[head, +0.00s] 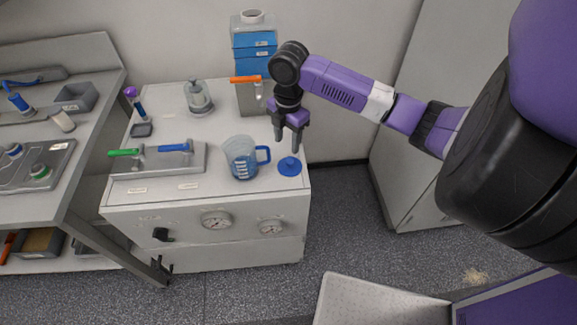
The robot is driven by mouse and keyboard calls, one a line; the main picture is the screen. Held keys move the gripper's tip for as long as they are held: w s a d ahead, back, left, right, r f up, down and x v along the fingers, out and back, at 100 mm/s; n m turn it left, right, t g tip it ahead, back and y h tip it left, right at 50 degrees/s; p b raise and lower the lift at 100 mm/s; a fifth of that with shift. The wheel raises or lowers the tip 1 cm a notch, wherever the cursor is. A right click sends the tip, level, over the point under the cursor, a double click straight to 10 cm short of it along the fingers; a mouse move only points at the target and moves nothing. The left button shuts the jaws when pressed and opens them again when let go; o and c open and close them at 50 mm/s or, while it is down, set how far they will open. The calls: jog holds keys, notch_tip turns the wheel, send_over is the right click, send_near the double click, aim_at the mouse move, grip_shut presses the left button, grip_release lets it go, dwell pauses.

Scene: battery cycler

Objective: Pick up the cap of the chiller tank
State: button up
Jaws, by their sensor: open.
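The cap is a round blue disc with a small raised knob (289,166). It lies on the white top of the chiller cabinet (200,208), near its front right corner. My gripper (287,140) points down above the cap, a little toward the back. Its two dark fingers are apart with nothing between them. The fingertips look clear of the cap, but the exact height is hard to tell from this view.
A clear jug with a blue handle (241,158) stands just left of the cap. A tray (195,168) with green and blue-handled tools lies further left.

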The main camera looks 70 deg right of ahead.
aim_at(290, 161)
jog(key=shift+s+a+n, duration=0.2)
jog(key=shift+s+n, duration=0.1)
jog(key=shift+s, duration=0.1)
jog(key=shift+f, duration=0.25)
notch_tip(290, 161, down, 7)
jog(key=shift+f+p, duration=0.15)
jog(key=shift+p, duration=0.7)
grip_shut()
